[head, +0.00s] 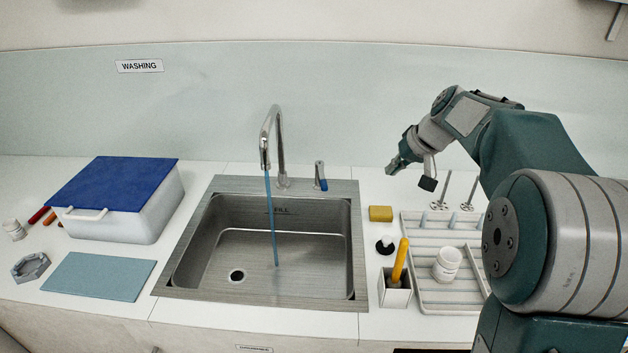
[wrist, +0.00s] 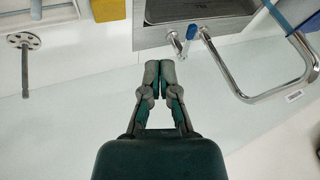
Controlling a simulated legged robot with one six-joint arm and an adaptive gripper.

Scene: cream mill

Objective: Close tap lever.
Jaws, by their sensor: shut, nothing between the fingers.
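The tap lever (head: 320,175), with a blue grip and a metal base, stands upright on the sink's back rim, right of the tap. It also shows in the wrist view (wrist: 192,32), beyond my fingertips and a little to the right. The chrome tap (head: 277,140) arches over the sink, and a blue stream of water (head: 271,215) runs from its spout into the basin. My gripper (head: 392,170) is shut and empty, to the right of the lever and apart from it. In the wrist view my shut fingers (wrist: 159,66) point toward the sink edge.
The steel sink (head: 355,280) is set into the white counter. Right of it are a yellow sponge (head: 380,213), a brush holder (head: 395,292) and a ribbed drying rack (head: 440,297). A blue-lidded bin (head: 115,184) stands left. The wall (head: 370,105) is close behind the tap.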

